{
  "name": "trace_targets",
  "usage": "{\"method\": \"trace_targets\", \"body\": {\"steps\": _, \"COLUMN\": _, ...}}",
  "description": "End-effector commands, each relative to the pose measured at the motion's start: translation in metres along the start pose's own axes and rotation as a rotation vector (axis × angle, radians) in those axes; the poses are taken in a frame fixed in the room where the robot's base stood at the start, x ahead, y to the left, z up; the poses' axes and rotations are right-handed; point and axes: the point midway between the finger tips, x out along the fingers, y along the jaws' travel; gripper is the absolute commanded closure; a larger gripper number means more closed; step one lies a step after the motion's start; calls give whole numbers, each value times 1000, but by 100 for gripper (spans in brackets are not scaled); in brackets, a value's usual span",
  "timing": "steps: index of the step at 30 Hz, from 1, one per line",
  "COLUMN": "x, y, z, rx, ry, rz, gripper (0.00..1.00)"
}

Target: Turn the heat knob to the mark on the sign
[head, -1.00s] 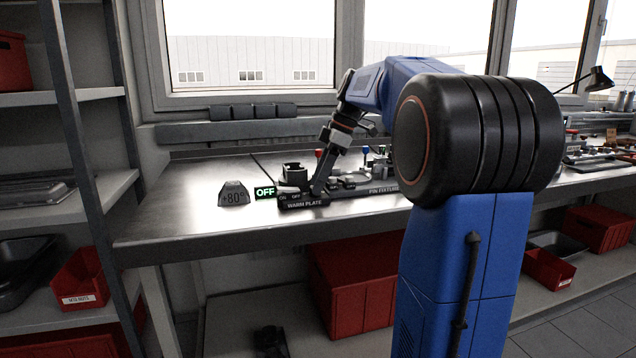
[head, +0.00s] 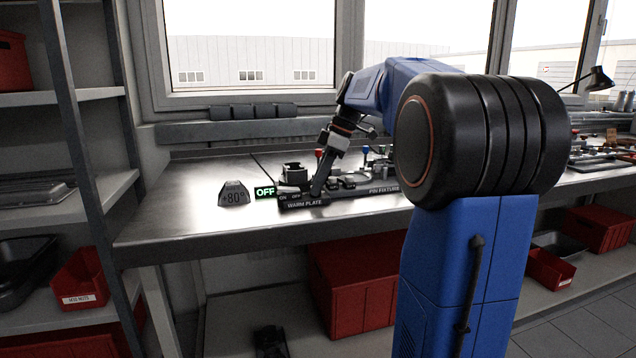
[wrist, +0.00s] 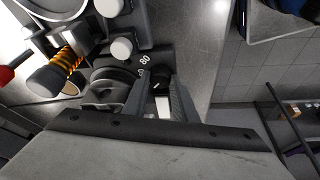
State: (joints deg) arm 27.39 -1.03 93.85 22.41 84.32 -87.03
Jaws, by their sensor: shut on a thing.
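The dark heat knob (wrist: 161,82) shows in the wrist view between my two fingers, and my gripper (wrist: 160,98) is shut on it. A white "80" mark is printed on the plate just beside it; other dial marks are partly hidden by a finger. In the head view, my gripper (head: 317,190) reaches down to the front of the warm plate (head: 303,203), where the knob itself is hidden. The dark sign (head: 233,195) reading +80° stands on the bench left of the plate.
The pin fixture (head: 384,189), with red and blue knobs behind it, is close to the right of the warm plate. The metal bench (head: 180,213) is clear left of the sign. A shelf rack (head: 88,95) stands at the left.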

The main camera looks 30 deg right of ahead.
Motion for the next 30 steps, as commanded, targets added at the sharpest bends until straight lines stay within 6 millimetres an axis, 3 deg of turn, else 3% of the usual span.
{"method": "trace_targets", "body": {"steps": 30, "x": 0, "y": -6, "z": -4, "rx": 815, "ry": -19, "rz": 343, "gripper": 97}}
